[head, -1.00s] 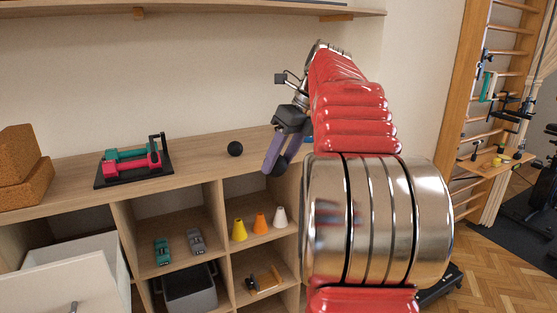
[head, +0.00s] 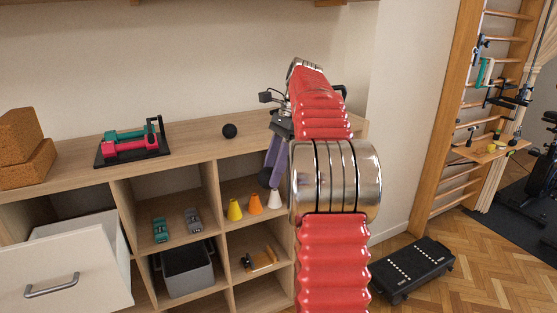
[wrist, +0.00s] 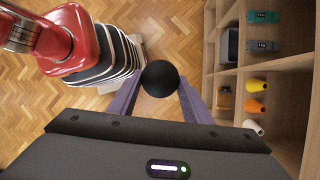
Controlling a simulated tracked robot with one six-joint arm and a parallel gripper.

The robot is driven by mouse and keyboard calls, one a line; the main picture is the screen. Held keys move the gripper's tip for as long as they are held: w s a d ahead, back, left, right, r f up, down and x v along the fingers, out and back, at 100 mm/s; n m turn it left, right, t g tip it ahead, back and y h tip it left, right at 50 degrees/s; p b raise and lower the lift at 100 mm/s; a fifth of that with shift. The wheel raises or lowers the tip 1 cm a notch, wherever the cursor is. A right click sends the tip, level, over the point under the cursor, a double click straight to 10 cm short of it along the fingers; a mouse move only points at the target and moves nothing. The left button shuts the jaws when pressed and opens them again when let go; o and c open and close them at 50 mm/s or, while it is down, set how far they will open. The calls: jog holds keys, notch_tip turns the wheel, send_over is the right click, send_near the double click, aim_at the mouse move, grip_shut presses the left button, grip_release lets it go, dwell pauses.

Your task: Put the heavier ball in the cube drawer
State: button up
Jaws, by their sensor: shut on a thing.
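A black ball (wrist: 160,78) is held between the two purple fingers of my gripper (wrist: 158,92) in the wrist view. In the head view my gripper (head: 270,172) is in front of the shelf, with the dark held ball partly hidden at its fingertips. A second black ball (head: 230,131) sits on the shelf top, left of my gripper. An open drawer (head: 70,262) with a white front and a metal handle sticks out at the lower left. Its inside is mostly hidden, and I see no cube marking on it.
Dumbbells on a black rack (head: 132,144) and cork blocks (head: 24,150) stand on the shelf top. Cubbies hold cones (head: 255,204), small weights (head: 193,220) and a grey bin (head: 188,272). A black step platform (head: 412,269) lies on the parquet at right.

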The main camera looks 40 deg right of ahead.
jog(key=w+a+f+n+g+h, duration=0.2)
jog(key=w+a+f+n, duration=0.2)
jog(key=a+f+n, duration=0.3)
jog(key=w+a+f+n+g+h, duration=0.1)
jog(key=w+a+f+n+g, duration=0.25)
jog(key=a+f+n, duration=0.35)
jog(key=w+a+f+n+h, duration=0.1)
jog(key=a+f+n+h, duration=0.2)
jog(key=a+f+n, duration=0.6)
jog(key=a+f+t, duration=0.1)
jog(key=a+f, duration=0.3)
jog(key=a, duration=0.4)
jog(key=shift+w+a+h, duration=0.2)
jog(key=shift+w+h, duration=0.2)
jog(key=shift+s, duration=0.1)
